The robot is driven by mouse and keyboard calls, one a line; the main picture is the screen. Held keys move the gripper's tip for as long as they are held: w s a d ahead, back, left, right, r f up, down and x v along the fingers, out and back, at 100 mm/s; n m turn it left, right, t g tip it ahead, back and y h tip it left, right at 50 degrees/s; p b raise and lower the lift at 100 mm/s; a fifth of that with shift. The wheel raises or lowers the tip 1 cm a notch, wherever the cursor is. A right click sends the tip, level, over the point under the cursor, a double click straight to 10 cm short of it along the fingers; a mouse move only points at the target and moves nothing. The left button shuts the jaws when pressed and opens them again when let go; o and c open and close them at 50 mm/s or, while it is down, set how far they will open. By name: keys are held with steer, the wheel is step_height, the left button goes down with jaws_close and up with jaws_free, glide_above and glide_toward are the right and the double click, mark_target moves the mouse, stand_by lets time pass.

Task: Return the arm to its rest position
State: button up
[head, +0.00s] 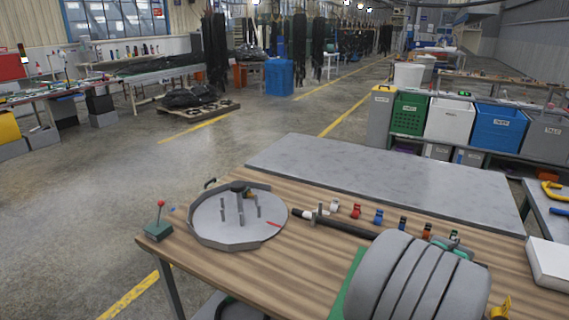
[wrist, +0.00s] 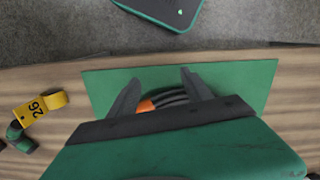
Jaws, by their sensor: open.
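My gripper (wrist: 160,77) shows in the wrist view with its two dark fingers spread apart. It is over a green mat (wrist: 245,82) on the wooden table. A dark, curved, ribbed hose-like piece with an orange end (wrist: 146,105) shows between and behind the fingers. I cannot tell how far below the fingers it lies, and the gripper body hides part of it. In the head view, only a strip of the green mat (head: 346,288) shows at the lower right. My gripper cannot be made out there.
The wooden table (head: 260,288) holds a round grey tray with pegs (head: 212,222), a red-knobbed lever box (head: 158,230), a black rod (head: 335,225) and a row of small coloured fittings (head: 378,215). The grey bench behind (head: 385,180) is bare.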

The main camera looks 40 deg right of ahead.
steer(key=w+a, duration=0.1)
steer(key=w+a+m, duration=0.1)
steer(key=a, duration=0.1)
steer(key=w+a+m, duration=0.1)
steer(key=a, duration=0.1)
steer(key=shift+w+r, duration=0.1)
steer(key=shift+r, duration=0.3)
steer(key=w+a+r+n+t, duration=0.1)
steer(key=w+a+r+n, duration=0.2)
steer(key=w+a, duration=0.3)
steer(key=w+a+r+n+t, duration=0.1)
steer(key=w+a+r+n, duration=0.2)
steer(key=a, duration=1.2)
steer(key=w+a+r+n+t+h, duration=0.1)
steer(key=w+a+r+n, duration=0.3)
steer(key=w+a+n, duration=0.3)
steer(key=w+a, duration=0.1)
steer(key=a, duration=0.2)
steer(key=shift+w+a+t, duration=0.2)
steer(key=shift+w+t, duration=0.2)
